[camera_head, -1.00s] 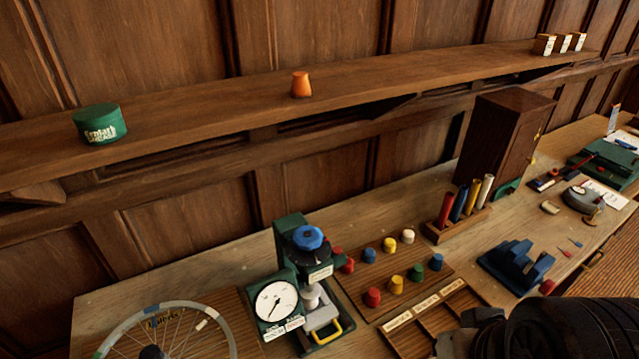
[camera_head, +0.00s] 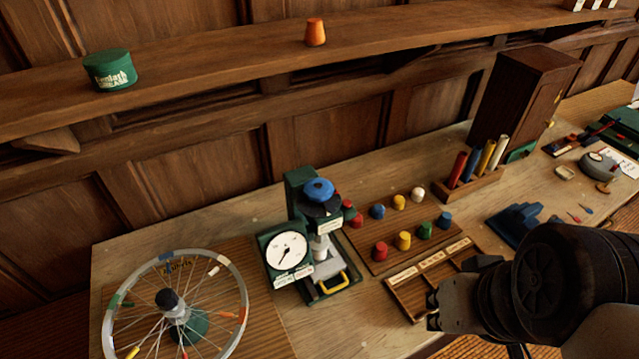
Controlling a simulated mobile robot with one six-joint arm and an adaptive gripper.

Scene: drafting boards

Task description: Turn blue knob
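A blue knob (camera_head: 319,189) sits on top of a small green press-like device (camera_head: 299,199) with a black collar under the knob. The device has a white dial gauge (camera_head: 287,251) on its left and a yellow handle (camera_head: 345,278) at its base. My gripper (camera_head: 434,312) is at the lower right, over the front of the wooden sorting tray, to the right of and apart from the device. Only part of it shows, and I cannot tell whether its fingers are open or shut.
A wooden board holds several coloured pegs (camera_head: 403,241) right of the device. A labelled sorting tray (camera_head: 405,283) lies before it. A spoked wheel (camera_head: 238,276) stands at left. A rack of coloured tubes (camera_head: 468,188) and a wooden cabinet (camera_head: 508,100) are behind right. A shelf (camera_head: 215,59) runs above.

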